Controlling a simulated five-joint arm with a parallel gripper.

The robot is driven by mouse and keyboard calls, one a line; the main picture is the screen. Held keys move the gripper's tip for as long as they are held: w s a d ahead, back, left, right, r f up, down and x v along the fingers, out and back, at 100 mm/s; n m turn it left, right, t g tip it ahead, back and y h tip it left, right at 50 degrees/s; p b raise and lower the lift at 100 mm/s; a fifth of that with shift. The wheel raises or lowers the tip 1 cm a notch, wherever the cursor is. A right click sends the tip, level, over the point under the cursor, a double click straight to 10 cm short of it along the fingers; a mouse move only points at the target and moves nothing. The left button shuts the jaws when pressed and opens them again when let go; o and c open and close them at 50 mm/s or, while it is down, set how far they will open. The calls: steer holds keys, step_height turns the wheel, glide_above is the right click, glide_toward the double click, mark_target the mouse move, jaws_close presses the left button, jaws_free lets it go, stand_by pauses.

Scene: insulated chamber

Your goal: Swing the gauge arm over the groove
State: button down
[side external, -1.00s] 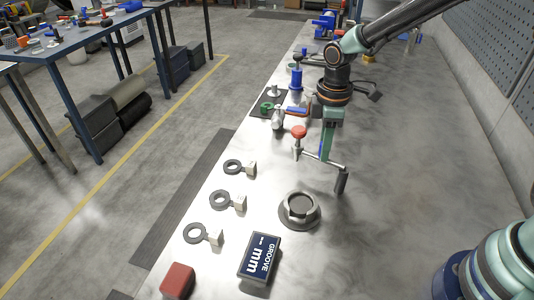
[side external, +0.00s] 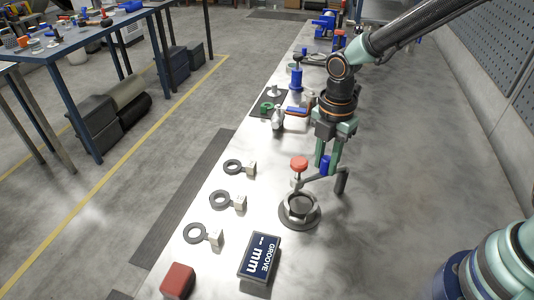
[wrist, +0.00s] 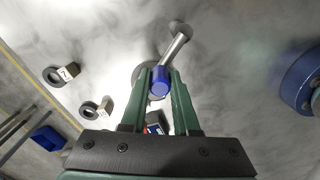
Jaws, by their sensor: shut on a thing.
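The gauge arm (side external: 312,178) is a grey bar on a dark upright post (side external: 341,181), with a red-topped gauge (side external: 299,164) at its free end. A blue grip (side external: 324,165) stands on the bar; it also shows in the wrist view (wrist: 160,82). My gripper (side external: 327,164) is shut on the blue grip, one finger on each side. The grooved part (side external: 299,222) is a grey ring on the bench. In the side view the gauge's lower end overlaps the ring's far rim; contact cannot be told. The wrist view mostly hides the ring behind my fingers.
A dark display box (side external: 259,257) reading "GROOVE -- mm" stands in front of the ring. Several dark rings with pale tags, one of them here (side external: 220,200), lie to the left. A red block (side external: 177,281) is at the front left. The bench right of the post is clear.

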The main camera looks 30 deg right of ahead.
steer(key=shift+s+r+n, duration=0.1)
steer(key=shift+s+n, duration=0.35)
steer(key=shift+n, duration=0.65)
steer(key=shift+s, duration=0.1)
steer(key=c, duration=0.7)
jaws_free()
steer(key=shift+o, duration=0.2)
step_height(320, 180, up, 12)
steer(key=s+d+r+m+t, duration=0.2)
steer(key=d+m, duration=0.3)
steer(key=m, duration=0.7)
steer(key=s+d+r+m+t, duration=0.1)
steer(key=s+d+m+t, duration=0.2)
steer(key=m, duration=0.9)
steer(key=s+d, duration=0.1)
steer(key=d, duration=0.2)
steer(key=shift+s+r+t, duration=0.25)
steer(key=shift+r+t, duration=0.05)
steer(key=shift+r, duration=0.05)
